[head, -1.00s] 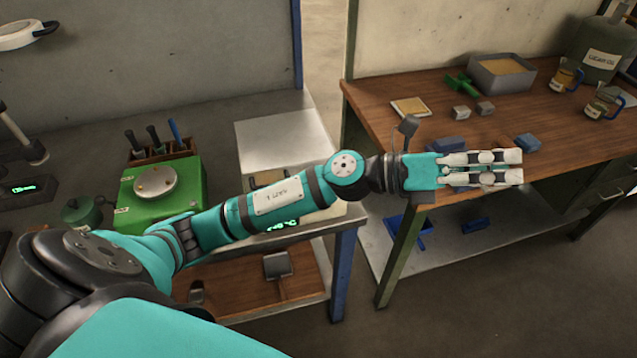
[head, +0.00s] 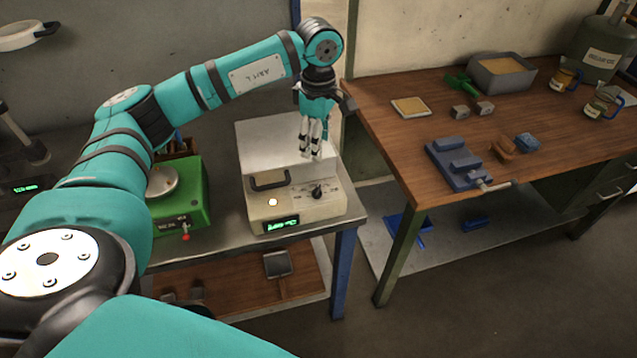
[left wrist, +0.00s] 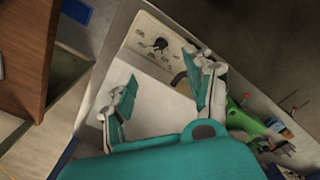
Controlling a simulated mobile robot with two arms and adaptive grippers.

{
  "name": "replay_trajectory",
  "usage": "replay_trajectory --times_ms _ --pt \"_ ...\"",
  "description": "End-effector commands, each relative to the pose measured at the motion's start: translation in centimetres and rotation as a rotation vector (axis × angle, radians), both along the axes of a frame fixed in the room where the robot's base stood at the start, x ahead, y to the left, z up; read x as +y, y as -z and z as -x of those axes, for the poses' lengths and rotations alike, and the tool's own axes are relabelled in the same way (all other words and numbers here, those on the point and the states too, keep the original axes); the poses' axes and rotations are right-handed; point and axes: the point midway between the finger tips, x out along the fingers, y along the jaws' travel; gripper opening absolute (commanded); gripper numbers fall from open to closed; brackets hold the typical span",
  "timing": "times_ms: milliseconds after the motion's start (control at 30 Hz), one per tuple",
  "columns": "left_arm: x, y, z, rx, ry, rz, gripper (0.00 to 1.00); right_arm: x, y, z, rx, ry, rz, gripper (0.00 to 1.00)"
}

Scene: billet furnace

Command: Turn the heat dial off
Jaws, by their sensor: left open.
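The furnace (head: 270,135) is a pale box on the metal bench, with a dark handle (head: 270,181) and a lit green display (head: 281,224) on its front. The black heat dial (head: 317,191) sits on the front panel, right of the handle; it also shows in the left wrist view (left wrist: 160,44). My left gripper (head: 312,152) points down above the right part of the furnace top, behind and above the dial. In the left wrist view its fingers (left wrist: 165,92) are apart with nothing between them. The dial is not touched. My right gripper is not in view.
A green machine (head: 180,205) stands left of the furnace. A wooden workbench (head: 400,135) to the right holds a blue-grey vise (head: 458,165), a sand tray (head: 502,72) and mugs (head: 566,76). A gap separates the two benches. The space before the furnace front is clear.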

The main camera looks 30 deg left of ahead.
Motion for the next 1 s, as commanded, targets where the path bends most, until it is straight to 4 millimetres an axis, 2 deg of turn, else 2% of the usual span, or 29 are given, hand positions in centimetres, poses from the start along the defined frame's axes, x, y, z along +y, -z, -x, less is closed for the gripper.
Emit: replay_trajectory --times_ms 33,400,600,800,1000 --pt "0.0 0.8 0.1 0.006 0.0 0.0 0.54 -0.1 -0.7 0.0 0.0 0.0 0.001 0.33" --pt "-0.1 8.9 0.2 0.005 0.001 0.002 0.54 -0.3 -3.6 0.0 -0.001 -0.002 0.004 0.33" --pt "-0.1 12.5 0.1 0.003 -0.001 0.004 0.54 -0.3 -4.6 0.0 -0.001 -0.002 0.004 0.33" --pt "-0.1 14.4 0.0 0.0 0.001 0.003 0.54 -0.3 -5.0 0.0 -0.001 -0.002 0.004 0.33" --pt "-0.1 14.7 0.0 0.0 0.001 0.003 0.54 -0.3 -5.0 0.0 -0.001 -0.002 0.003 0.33"
